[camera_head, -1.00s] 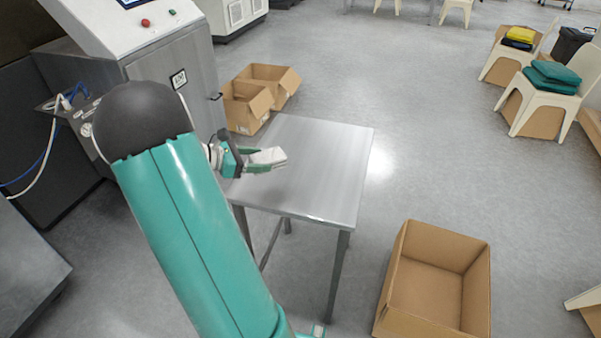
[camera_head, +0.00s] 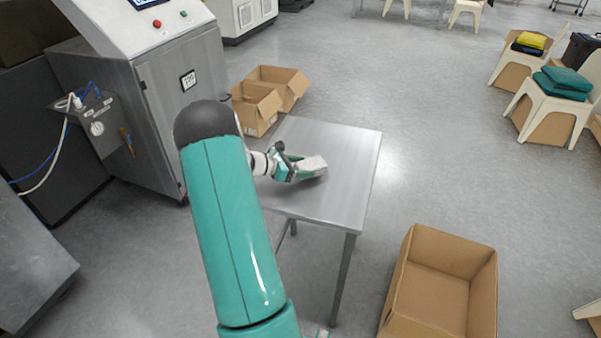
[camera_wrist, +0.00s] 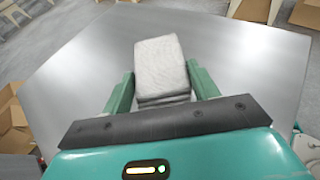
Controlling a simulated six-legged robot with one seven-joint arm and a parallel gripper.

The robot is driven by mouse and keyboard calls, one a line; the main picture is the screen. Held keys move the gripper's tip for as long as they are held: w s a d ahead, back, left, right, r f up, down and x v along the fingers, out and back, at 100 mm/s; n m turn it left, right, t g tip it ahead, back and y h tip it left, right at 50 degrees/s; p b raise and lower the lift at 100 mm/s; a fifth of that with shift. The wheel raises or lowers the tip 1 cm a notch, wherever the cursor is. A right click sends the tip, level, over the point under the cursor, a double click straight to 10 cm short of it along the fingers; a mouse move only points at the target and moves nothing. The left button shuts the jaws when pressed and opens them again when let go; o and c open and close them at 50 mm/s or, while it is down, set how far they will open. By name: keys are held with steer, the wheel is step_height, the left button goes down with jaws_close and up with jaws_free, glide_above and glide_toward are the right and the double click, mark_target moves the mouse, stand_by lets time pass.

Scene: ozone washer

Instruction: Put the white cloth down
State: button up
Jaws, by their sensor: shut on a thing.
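The white cloth (camera_head: 312,164) is a small folded block between the fingers of my gripper (camera_head: 300,170). In the wrist view the white cloth (camera_wrist: 160,66) sticks out past the green fingertips of my gripper (camera_wrist: 162,88), which are shut on its sides. The metal table (camera_head: 345,150) lies beneath the cloth, and the wrist view shows its bare top (camera_wrist: 90,60) around the cloth. I cannot tell whether the cloth touches the tabletop.
Open cardboard boxes stand behind the table (camera_head: 262,105) and on the floor at its front right (camera_head: 440,285). A steel machine (camera_head: 185,90) stands left of the table. White chairs with folded cloths (camera_head: 560,85) are at the far right. The tabletop is otherwise clear.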

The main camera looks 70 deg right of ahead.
steer(key=shift+w+a+f, duration=0.1)
steer(key=shift+f, duration=1.05)
steer(key=o, duration=1)
steer(key=shift+f, duration=0.1)
steer(key=shift+c, duration=0.2)
